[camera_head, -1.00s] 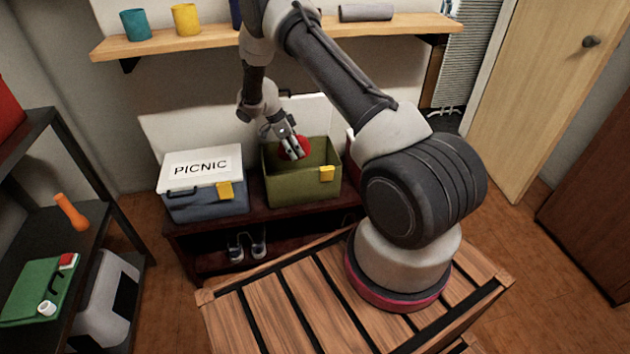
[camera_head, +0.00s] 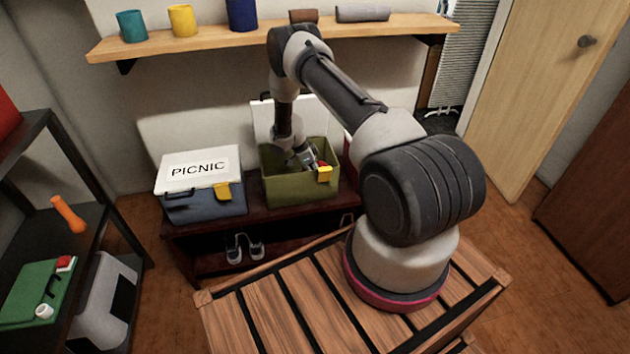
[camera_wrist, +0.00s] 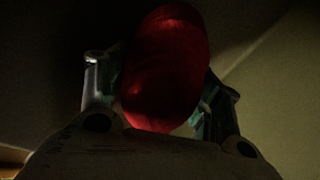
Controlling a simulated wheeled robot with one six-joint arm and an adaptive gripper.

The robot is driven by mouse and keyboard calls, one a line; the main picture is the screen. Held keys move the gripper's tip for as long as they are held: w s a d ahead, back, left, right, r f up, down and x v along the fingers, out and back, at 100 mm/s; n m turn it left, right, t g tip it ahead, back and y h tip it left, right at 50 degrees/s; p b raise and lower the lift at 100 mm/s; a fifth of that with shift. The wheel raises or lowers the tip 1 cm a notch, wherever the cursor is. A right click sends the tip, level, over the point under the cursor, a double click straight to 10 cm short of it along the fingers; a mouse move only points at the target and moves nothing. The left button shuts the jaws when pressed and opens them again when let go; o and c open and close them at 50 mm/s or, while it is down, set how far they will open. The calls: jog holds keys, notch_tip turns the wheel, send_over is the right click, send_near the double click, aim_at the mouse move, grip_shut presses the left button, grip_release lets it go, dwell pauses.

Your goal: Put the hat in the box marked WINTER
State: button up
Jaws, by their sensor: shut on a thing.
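The hat looks like a red rounded thing (camera_wrist: 165,65) in the wrist view, held between the two fingers of my gripper (camera_wrist: 160,95). In the head view my gripper (camera_head: 310,160) reaches down inside an open olive-green box (camera_head: 290,190), and only a small bit of red shows by the fingers. The box has a yellow latch, and its white lid (camera_head: 293,118) stands raised behind it. No marking on this box is readable from here. Whether the hat touches the box floor is hidden by the front wall.
A closed blue box with a white lid marked PICNIC (camera_head: 198,168) stands left of the green box on a dark bench (camera_head: 255,218). A reddish thing is partly hidden behind my arm at right. A wooden shelf (camera_head: 210,44) with cups hangs above.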

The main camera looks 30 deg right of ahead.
jog(key=shift+f, duration=2.3)
jog(key=shift+f, duration=0.15)
jog(key=o, duration=1)
jog(key=shift+o, duration=0.2)
jog(key=v, duration=1.2)
